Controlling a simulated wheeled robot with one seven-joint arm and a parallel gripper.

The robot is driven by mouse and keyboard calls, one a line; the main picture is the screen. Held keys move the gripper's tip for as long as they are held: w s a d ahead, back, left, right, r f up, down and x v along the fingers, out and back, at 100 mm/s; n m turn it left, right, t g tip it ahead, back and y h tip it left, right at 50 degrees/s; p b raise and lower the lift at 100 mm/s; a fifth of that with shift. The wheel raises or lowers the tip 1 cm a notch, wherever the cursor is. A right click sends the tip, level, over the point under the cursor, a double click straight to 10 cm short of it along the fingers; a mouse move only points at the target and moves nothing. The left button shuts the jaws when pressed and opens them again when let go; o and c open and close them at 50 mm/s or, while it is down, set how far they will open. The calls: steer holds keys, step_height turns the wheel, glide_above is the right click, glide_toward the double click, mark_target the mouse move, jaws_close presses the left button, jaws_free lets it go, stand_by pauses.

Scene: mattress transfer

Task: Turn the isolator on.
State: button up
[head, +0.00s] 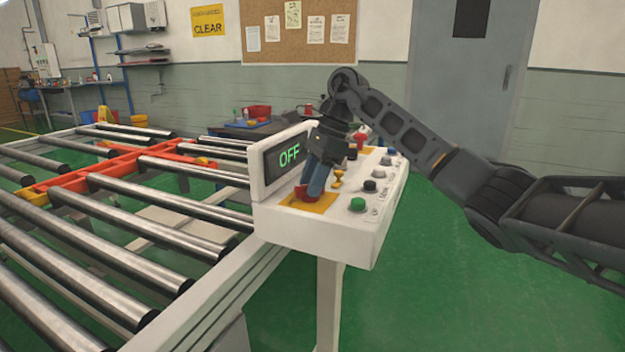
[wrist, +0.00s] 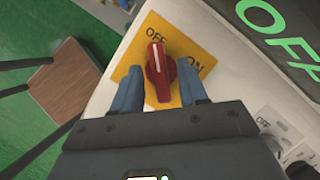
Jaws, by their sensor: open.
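The isolator is a red rotary knob (wrist: 160,72) on a yellow plate (wrist: 172,40) marked OFF and ON. In the wrist view its white pointer line is toward the OFF label. In the head view the red knob (head: 302,192) is partly hidden by my gripper (head: 312,188). My gripper also shows in the wrist view (wrist: 160,95), its two blue fingers apart, one on each side of the knob. I cannot tell whether they touch it. The display (head: 289,155) on the white control box (head: 318,226) reads OFF in green.
A green button (head: 357,204), a black knob (head: 369,186) and other controls sit right of the isolator on the sloping panel. A roller conveyor (head: 120,210) with an orange frame lies to the left. Green floor (head: 470,250) is clear to the right.

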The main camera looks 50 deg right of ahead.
jaws_close()
stand_by(0.3)
steer(key=shift+m, duration=0.3)
steer(key=m+t+h, duration=0.1)
steer(key=m, duration=0.2)
steer(key=shift+s+m+b, duration=0.15)
steer(key=shift+m+b, duration=0.2)
steer(key=shift+m, duration=0.05)
steer(key=m+t+h+b, duration=0.1)
steer(key=m, duration=0.3)
steer(key=shift+a+f, duration=0.1)
steer(key=shift+a, duration=0.05)
steer(key=m+h+b, duration=0.1)
steer(key=m, duration=0.1)
steer(key=m+h+b, duration=0.1)
steer(key=m, duration=0.2)
steer(key=shift+a+t, duration=0.1)
steer(key=shift+t, duration=0.2)
steer(key=shift+a+m+h+b, duration=0.1)
steer(key=shift+m+h+b, duration=0.45)
steer(key=shift+m, duration=0.55)
steer(key=shift+m+h+b, duration=0.35)
steer(key=shift+m+b, duration=0.4)
steer(key=shift+m, duration=0.35)
